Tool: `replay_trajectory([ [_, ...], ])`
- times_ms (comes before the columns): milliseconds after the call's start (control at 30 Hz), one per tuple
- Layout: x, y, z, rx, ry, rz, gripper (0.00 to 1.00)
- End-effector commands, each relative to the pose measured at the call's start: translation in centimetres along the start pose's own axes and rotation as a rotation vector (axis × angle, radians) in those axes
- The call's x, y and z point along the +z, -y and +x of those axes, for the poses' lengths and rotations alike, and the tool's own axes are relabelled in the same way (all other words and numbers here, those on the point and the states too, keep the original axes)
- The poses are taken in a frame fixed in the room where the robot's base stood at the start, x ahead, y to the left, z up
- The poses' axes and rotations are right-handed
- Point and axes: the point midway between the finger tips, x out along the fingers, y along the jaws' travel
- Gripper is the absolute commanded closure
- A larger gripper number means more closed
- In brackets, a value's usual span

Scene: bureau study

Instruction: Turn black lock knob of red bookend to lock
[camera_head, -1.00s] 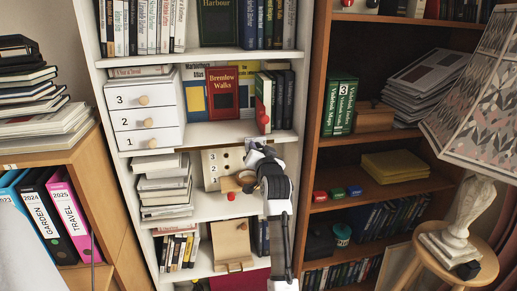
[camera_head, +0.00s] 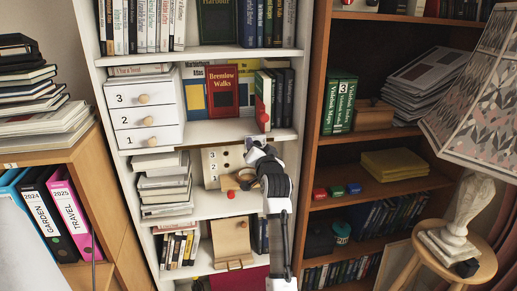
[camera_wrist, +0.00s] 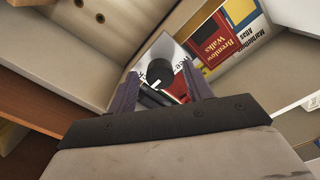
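In the wrist view a round black lock knob (camera_wrist: 160,73) with a pale pointer mark sits on a light plate with partly hidden dark lettering. My gripper (camera_wrist: 159,68) has its two dark purple fingers apart, one on each side of the knob; I cannot tell whether they touch it. A red part shows just right of the knob, partly behind a finger. In the head view the red bookend (camera_head: 263,103) appears as a narrow upright red and white piece beside dark books. My gripper (camera_head: 258,146) is below it, at the shelf edge. The knob cannot be made out there.
A red book, Bremlow Walks (camera_head: 223,92), stands left of the bookend. A white drawer unit (camera_head: 146,108) is further left. Below, a board with holes (camera_head: 211,162) and a stack of books (camera_head: 164,185) occupy the lower shelf. The white shelf edge (camera_head: 215,142) is close to my gripper.

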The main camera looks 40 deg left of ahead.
Motion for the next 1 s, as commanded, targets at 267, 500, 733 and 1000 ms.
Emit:
replay_trajectory([
  [267, 0.0, 0.0, -0.1, 0.000, -0.001, -0.001, 0.50],
  [500, 0.1, -0.2, -2.5, 0.000, -0.003, -0.001, 0.50],
  [733, 0.2, -0.3, -7.2, 0.000, -0.003, -0.002, 0.50],
  [1000, 0.1, -0.1, -12.1, 0.000, -0.003, -0.001, 0.50],
])
